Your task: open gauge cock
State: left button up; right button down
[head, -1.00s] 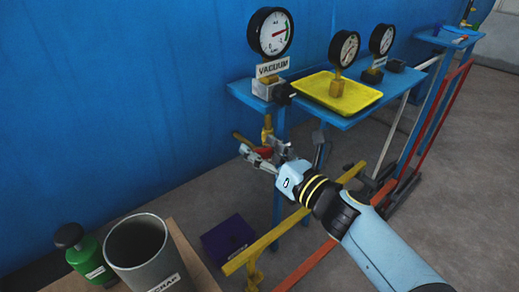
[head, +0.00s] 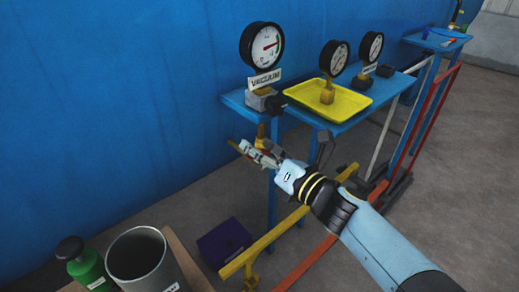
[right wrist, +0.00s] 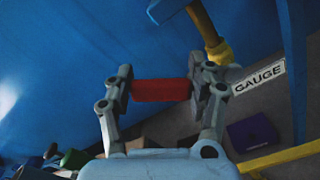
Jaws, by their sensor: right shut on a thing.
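The gauge cock's red handle (right wrist: 160,90) lies between the fingertips of my right gripper (right wrist: 160,88), with one finger at each end. My right gripper is shut on it. The yellow-brass body of the cock (right wrist: 218,52) shows just beyond the right finger. In the head view the brass fitting (head: 261,134) hangs below the blue shelf, and my right gripper (head: 262,154) is just under it, mostly hiding the handle. A white GAUGE label (right wrist: 258,78) is beside the cock. My left gripper is out of view.
A blue shelf (head: 336,120) above holds a yellow tray (head: 350,103) and dial gauges, including the vacuum gauge (head: 262,45). A yellow rail (head: 290,223) and purple box (head: 226,242) are below. A grey pot (head: 140,258) and green bottle (head: 85,265) stand lower left.

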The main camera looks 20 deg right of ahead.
jog(key=c, duration=0.7)
grip_release()
jog(key=shift+s+d, duration=0.1)
jog(key=shift+s, duration=0.05)
jog(key=v, duration=1.1)
jog(key=shift+s+d+f, duration=0.1)
jog(key=shift+s+d, duration=0.05)
jog(key=shift+s, duration=0.2)
